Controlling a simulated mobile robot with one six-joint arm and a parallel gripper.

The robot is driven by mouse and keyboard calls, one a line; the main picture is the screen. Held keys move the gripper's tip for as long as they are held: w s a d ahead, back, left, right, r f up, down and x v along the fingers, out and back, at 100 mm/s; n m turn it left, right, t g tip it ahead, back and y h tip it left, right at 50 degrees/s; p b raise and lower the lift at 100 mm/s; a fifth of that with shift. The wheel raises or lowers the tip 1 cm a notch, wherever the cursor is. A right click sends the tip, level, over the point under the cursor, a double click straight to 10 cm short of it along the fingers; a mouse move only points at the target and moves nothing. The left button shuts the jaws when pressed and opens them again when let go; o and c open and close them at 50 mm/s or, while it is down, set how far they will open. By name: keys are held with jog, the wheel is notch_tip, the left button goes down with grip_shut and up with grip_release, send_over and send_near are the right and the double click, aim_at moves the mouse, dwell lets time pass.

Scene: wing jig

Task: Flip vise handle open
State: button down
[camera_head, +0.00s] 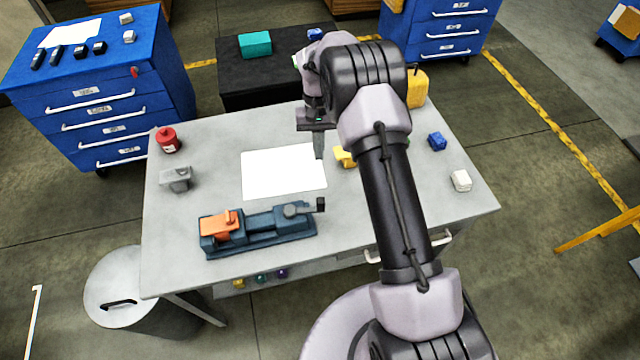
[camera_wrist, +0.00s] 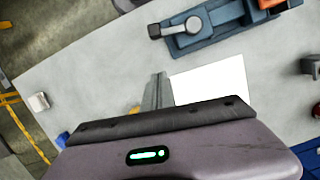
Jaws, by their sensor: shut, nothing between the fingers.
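The blue vise (camera_head: 262,238) lies along the front left of the grey table, with an orange block (camera_head: 218,224) at its left end. Its handle (camera_head: 308,208) is a grey round hub with a bar and a dark grip, sticking out at the right end. In the wrist view, the vise (camera_wrist: 225,28) is at the top and the handle (camera_wrist: 172,29) points left. My gripper (camera_head: 319,153) points down over the table behind the vise, well apart from the handle. Its fingers (camera_wrist: 156,88) are shut and empty in the wrist view.
A white sheet (camera_head: 283,172) lies behind the vise. A red can (camera_head: 168,140) and grey block (camera_head: 176,179) are at the left. Yellow (camera_head: 344,157), blue (camera_head: 437,141) and white (camera_head: 461,181) items lie right. Bare table lies right of the vise handle.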

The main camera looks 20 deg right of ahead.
aim_at(323, 200)
jog(key=s+a+f, duration=0.1)
jog(key=s+f, duration=0.5)
jog(key=f, duration=0.3)
jog(key=shift+f+b, duration=0.25)
jog(key=shift+b, duration=0.05)
jog(key=shift+s, duration=0.15)
jog(key=shift+s+f+m+y+b, duration=0.15)
jog(key=shift+s+m+y+b, duration=0.25)
jog(key=shift+s+m+b, duration=0.9)
jog(key=s+a+m+t+y+b, duration=0.1)
jog(key=s+a+m+b, duration=0.5)
jog(key=m, duration=0.6)
jog(key=shift+s+a+t+y, duration=0.35)
jog(key=shift+s+t, duration=0.45)
jog(key=shift+s, duration=0.4)
jog(key=shift+a, duration=0.1)
